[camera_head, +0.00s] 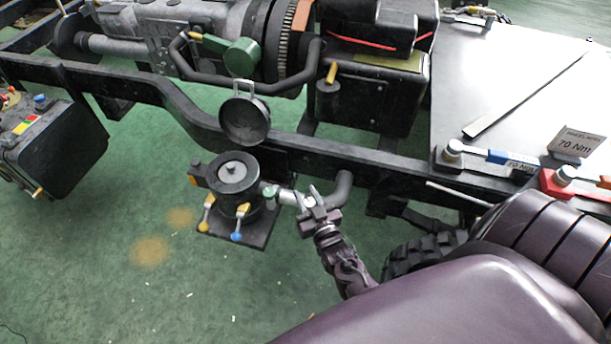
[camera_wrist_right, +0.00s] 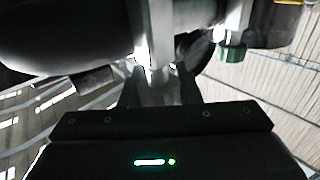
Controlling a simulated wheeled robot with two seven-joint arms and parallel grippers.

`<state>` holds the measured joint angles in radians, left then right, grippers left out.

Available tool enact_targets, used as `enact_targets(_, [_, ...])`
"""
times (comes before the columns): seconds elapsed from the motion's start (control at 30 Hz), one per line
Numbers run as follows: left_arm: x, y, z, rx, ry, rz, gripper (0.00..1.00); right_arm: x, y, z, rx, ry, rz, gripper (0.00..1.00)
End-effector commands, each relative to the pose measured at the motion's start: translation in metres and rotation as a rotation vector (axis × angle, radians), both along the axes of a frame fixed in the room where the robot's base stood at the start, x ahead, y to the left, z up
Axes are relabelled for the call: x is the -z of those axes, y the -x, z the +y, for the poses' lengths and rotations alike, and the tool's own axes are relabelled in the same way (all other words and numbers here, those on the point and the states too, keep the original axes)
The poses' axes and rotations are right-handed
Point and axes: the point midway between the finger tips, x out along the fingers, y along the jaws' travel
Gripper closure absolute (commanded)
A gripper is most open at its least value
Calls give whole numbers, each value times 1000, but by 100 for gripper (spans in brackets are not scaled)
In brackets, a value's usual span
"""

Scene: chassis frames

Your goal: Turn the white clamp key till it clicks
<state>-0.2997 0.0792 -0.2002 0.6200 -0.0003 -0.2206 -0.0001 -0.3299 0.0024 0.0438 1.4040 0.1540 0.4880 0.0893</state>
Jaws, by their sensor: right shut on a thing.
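My right gripper (camera_head: 312,201) is at the hose joint between a round black housing (camera_head: 235,171) and a bent black pipe (camera_head: 342,188). It is shut on a small pale piece, which I take to be the white clamp key (camera_wrist_right: 160,90). In the right wrist view the fingers (camera_wrist_right: 160,88) close on it from both sides. In the head view the fingers hide most of the key. My left gripper is not in view.
The housing carries yellow (camera_head: 207,214) and blue-tipped (camera_head: 237,236) handles. Its round lid (camera_head: 245,120) stands open behind it. A black chassis rail (camera_head: 300,150) runs behind the joint. A metal table (camera_head: 475,75) at right holds wrenches and a 70 Nm sign (camera_head: 577,143).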

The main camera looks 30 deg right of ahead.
Motion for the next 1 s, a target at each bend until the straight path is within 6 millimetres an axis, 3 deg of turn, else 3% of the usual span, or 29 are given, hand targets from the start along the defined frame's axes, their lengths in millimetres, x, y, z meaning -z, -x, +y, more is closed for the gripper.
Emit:
enact_targets(0.77, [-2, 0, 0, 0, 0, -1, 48, 0, 1, -2, 96, 0, -1, 93])
enact_targets(0.8, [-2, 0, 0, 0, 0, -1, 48, 0, 0, -2, 96, 0, -1, 65])
enact_targets(0.93, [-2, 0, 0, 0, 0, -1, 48, 0, 0, -2, 95, 0, -1, 48])
enact_targets(1.0, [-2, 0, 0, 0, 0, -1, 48, 0, 0, -2, 95, 0, -1, 48])
